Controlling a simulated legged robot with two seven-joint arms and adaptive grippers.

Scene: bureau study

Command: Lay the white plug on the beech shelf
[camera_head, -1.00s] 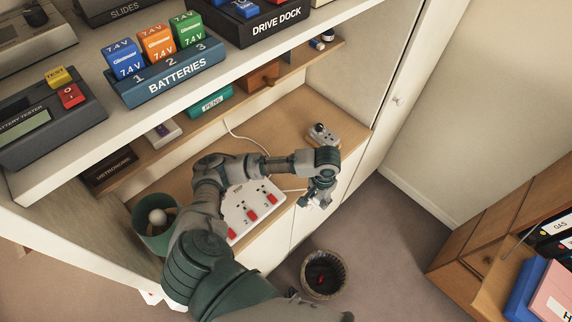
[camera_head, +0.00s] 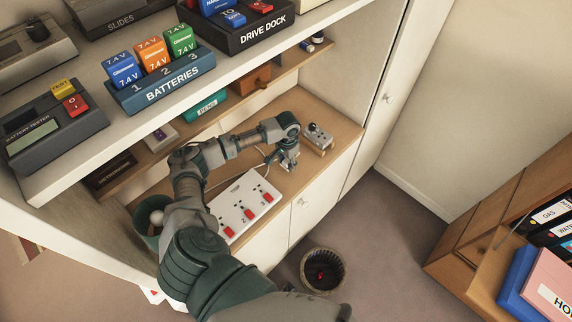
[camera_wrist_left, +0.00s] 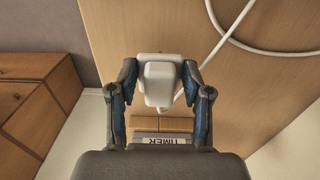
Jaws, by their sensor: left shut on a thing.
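My left gripper (camera_head: 289,163) is over the lower beech shelf (camera_head: 322,164), between the power strip and a grey device. In the left wrist view the gripper (camera_wrist_left: 160,88) is shut on the white plug (camera_wrist_left: 158,80), with a finger on each side of it. A white cord (camera_wrist_left: 227,35) shows behind the plug and loops over the wood. In the head view the plug is too small and covered to make out clearly. I cannot tell whether it touches the shelf. My right gripper is not in view.
The white power strip (camera_head: 243,206) with red switches lies left of the gripper. The grey device (camera_head: 318,137) stands to the right; a TIMER label (camera_wrist_left: 160,139) shows at wrist. A green cup (camera_head: 146,226) stands far left. A narrower wooden shelf (camera_head: 226,93) hangs above.

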